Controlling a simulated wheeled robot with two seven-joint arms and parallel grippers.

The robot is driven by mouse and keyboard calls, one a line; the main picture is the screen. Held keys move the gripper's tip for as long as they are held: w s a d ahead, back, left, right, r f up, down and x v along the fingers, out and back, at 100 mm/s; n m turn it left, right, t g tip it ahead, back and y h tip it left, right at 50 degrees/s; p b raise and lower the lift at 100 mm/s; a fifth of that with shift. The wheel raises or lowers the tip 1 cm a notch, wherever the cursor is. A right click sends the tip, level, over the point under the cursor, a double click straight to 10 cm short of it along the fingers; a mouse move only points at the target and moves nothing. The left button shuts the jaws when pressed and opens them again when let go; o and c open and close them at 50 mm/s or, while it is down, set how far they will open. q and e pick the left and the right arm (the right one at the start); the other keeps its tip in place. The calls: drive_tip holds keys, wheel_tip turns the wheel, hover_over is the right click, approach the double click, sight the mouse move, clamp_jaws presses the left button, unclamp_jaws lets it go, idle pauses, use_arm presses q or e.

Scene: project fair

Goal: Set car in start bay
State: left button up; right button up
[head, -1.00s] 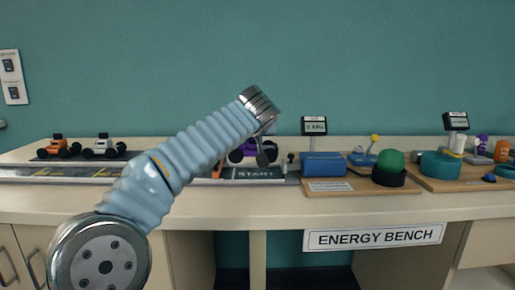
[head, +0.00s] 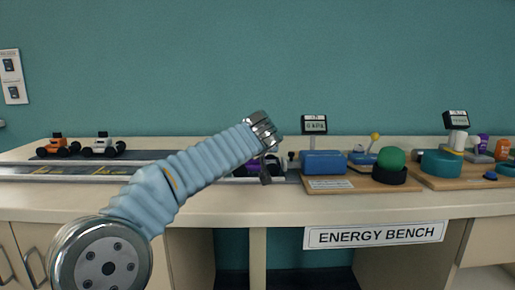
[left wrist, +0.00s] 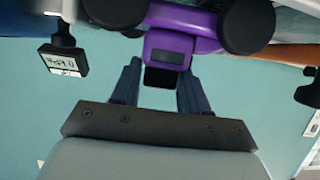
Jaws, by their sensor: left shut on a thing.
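My left gripper (head: 267,167) is shut on the purple car, low over the right end of the track (head: 70,171). In the head view the purple car (head: 253,167) is mostly hidden by my arm and gripper. The left wrist view shows the purple car (left wrist: 185,30) with dark wheels, its narrow end between the fingers of my left gripper (left wrist: 160,78). The start bay and its lettering are covered in the head view. I cannot tell whether the wheels touch the track. My right gripper is not in view.
An orange car (head: 58,147) and a white car (head: 103,146) stand at the left, behind the track. Just right of the bay is a wooden board (head: 355,186) with a blue box (head: 323,162) and a green dome (head: 391,159). A small display (head: 314,125) stands behind.

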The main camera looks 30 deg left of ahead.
use_arm(q)
drive_tip(key=shift+d+f, duration=0.1)
drive_tip(key=shift+f, duration=0.6)
clamp_jaws()
drive_tip(key=o, duration=1.2)
unclamp_jaws()
drive_tip(key=shift+w, duration=0.1)
drive_tip(key=shift+r+p, duration=0.35)
drive_tip(key=shift+r, duration=0.25)
drive_tip(key=shift+r+p, duration=0.5)
drive_tip(key=shift+p, duration=0.1)
drive_tip(key=shift+s+d+b, duration=0.4)
drive_tip(key=shift+s+b, duration=0.25)
drive_tip(key=shift+s, duration=0.15)
drive_tip(key=b+v, duration=0.1)
drive_tip(key=v, duration=0.9)
drive_tip(key=shift+r, duration=0.15)
